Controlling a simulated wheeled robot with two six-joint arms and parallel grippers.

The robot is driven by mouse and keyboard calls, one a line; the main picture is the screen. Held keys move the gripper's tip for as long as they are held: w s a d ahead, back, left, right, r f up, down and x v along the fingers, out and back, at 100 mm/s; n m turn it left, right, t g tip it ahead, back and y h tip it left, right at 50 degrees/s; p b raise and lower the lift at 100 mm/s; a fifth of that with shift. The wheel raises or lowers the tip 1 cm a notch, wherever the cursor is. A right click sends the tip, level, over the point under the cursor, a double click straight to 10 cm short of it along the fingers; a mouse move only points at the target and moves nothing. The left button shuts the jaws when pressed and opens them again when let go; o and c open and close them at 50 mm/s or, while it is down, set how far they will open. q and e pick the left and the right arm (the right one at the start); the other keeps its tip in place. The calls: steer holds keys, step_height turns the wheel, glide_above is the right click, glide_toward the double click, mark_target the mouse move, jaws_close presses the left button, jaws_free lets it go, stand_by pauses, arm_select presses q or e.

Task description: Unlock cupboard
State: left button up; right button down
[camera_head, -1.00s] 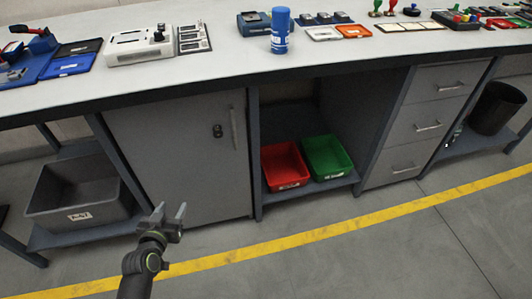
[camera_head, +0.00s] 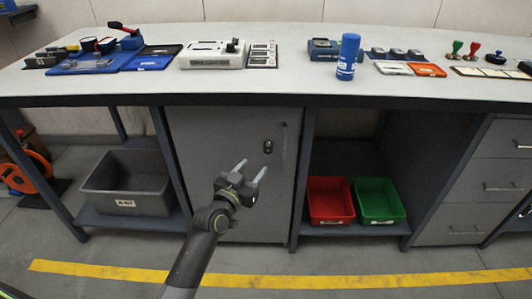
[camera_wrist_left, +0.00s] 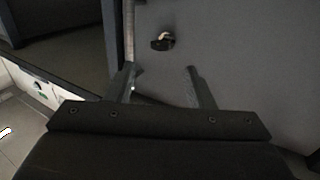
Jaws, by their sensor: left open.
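The grey cupboard (camera_head: 220,150) is built under the workbench, its door shut. My left gripper (camera_head: 252,168) is open and empty, in front of the door, below and left of the lock in the head view. In the wrist view its two fingers (camera_wrist_left: 160,85) point toward the door, with the lock beyond them. My right gripper is not in view.
A grey bin (camera_head: 130,183) stands on the shelf left of the cupboard. A red bin (camera_head: 330,200) and a green bin (camera_head: 377,200) sit in the open bay to its right. The benchtop (camera_head: 290,82) above holds tools, trays and a blue bottle (camera_head: 347,57).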

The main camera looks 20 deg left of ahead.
mark_target(266, 152)
arm_select(q)
steer(key=w+d, duration=0.1)
steer(key=w, duration=0.7)
steer(key=shift+w+d+b, duration=0.2)
steer(key=shift+w+b, duration=0.1)
steer(key=shift+b, duration=0.1)
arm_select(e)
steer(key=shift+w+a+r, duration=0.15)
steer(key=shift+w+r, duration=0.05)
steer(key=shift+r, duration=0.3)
arm_select(q)
steer(key=c, duration=1)
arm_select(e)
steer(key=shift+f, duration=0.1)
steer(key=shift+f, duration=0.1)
